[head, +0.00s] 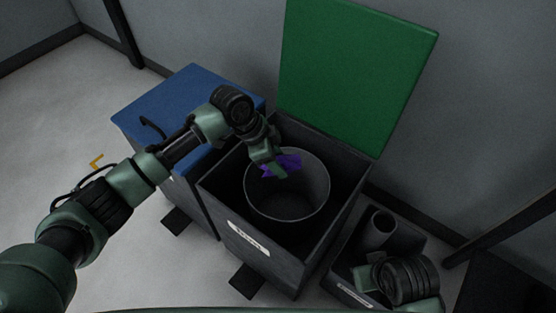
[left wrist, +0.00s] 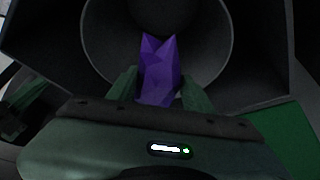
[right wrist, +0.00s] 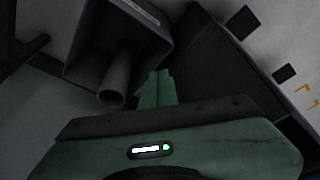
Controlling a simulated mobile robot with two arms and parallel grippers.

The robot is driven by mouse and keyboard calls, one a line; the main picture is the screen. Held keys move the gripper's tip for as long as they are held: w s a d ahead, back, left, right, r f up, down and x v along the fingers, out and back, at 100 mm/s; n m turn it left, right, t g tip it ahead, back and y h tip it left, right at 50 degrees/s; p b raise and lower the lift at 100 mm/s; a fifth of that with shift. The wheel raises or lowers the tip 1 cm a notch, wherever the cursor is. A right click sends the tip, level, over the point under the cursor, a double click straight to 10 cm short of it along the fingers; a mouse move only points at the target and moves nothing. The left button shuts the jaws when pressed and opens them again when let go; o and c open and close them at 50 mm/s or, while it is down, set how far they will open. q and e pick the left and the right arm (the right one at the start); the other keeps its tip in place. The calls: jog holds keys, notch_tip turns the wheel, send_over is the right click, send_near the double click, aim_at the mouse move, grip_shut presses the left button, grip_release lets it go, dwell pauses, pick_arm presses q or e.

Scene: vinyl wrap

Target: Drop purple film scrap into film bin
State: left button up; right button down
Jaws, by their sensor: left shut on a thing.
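The purple film scrap (head: 288,161) is a crumpled, angular piece held over the mouth of a round grey liner inside the dark bin (head: 262,258) with the raised green lid. My left gripper (head: 277,170) is shut on the scrap. The left wrist view shows the scrap (left wrist: 158,62) between its two fingers, with the round liner (left wrist: 220,30) behind it. My right gripper (right wrist: 161,88) has its fingers together and looks empty in the right wrist view.
A blue-lidded bin (head: 160,102) stands left of the open bin. The green lid (head: 355,70) stands up at the back. A low dark box (head: 345,289) with a grey tube (head: 379,228) in it sits at the right. Open floor lies to the left.

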pick_arm(q)
notch_tip(320, 180, down, 2)
jog(key=shift+f+b, duration=0.1)
jog(key=shift+b, duration=1.05)
pick_arm(e)
jog(key=shift+s+d+r, duration=0.1)
jog(key=shift+s+r, duration=0.4)
jog(key=shift+r, duration=0.2)
pick_arm(q)
jog(key=o, duration=1.4)
